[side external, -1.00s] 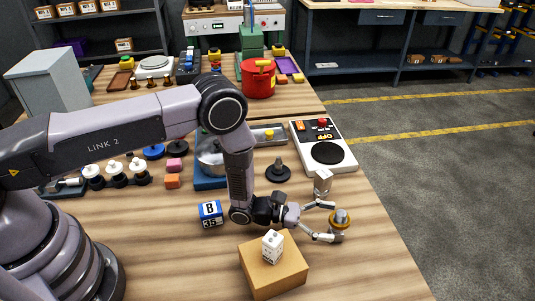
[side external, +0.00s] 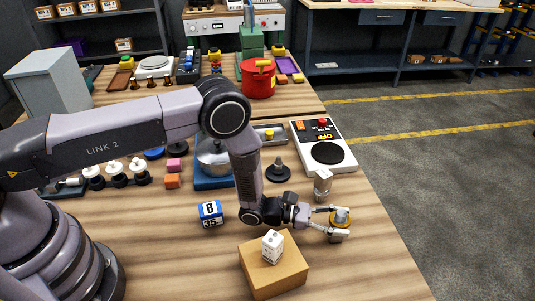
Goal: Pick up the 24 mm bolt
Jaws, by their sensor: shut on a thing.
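My gripper (side external: 339,224) is at the right front of the wooden table, its two fingers closed around a bolt-like piece (side external: 341,215) with a silver top and a brass-coloured ring. The fingers hide part of its lower body. No size mark is readable on it, so I cannot tell from the picture that it is the 24 mm bolt. It is upright and appears to stand at table level.
A brown box (side external: 274,275) with a white marked block (side external: 272,247) on top is close in front of my wrist. A blue block marked B 35 (side external: 210,213) lies left. A control box (side external: 323,146) and dark round stand (side external: 278,172) are behind. The table's right edge is near.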

